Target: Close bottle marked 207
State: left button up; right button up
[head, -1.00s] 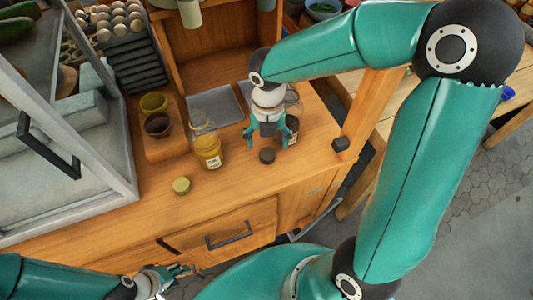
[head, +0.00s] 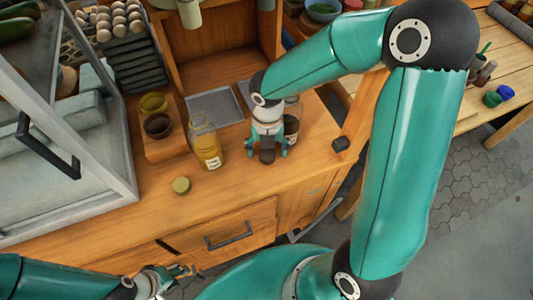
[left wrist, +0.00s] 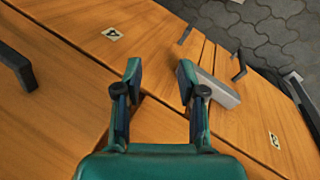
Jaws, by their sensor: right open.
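Two glass bottles stand on the wooden counter: one with yellow contents (head: 208,150) and one with dark contents (head: 292,122), partly hidden behind my right gripper. Both seem uncapped; I cannot read the number on either label. A dark round cap (head: 267,158) lies on the counter near the dark bottle, and an olive cap (head: 181,185) lies in front of the yellow one. My right gripper (head: 267,150) is open, pointing down, with its fingers on either side of the dark cap. My left gripper (head: 184,271) is open and empty in front of the drawers, also in the left wrist view (left wrist: 160,75).
A wooden block with cups (head: 158,125) and a grey tray (head: 215,107) stand behind the bottles. A glass-sided case (head: 110,170) stands at the left. A wooden post (head: 367,120) rises right of my right gripper. The counter's front is mostly clear.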

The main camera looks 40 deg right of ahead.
aim_at(267, 151)
jog(key=shift+c, duration=0.2)
jog(key=c, duration=0.8)
jog(key=shift+o, duration=0.2)
jog(key=shift+r, duration=0.1)
notch_tip(267, 151, up, 20)
jog(key=p, duration=0.1)
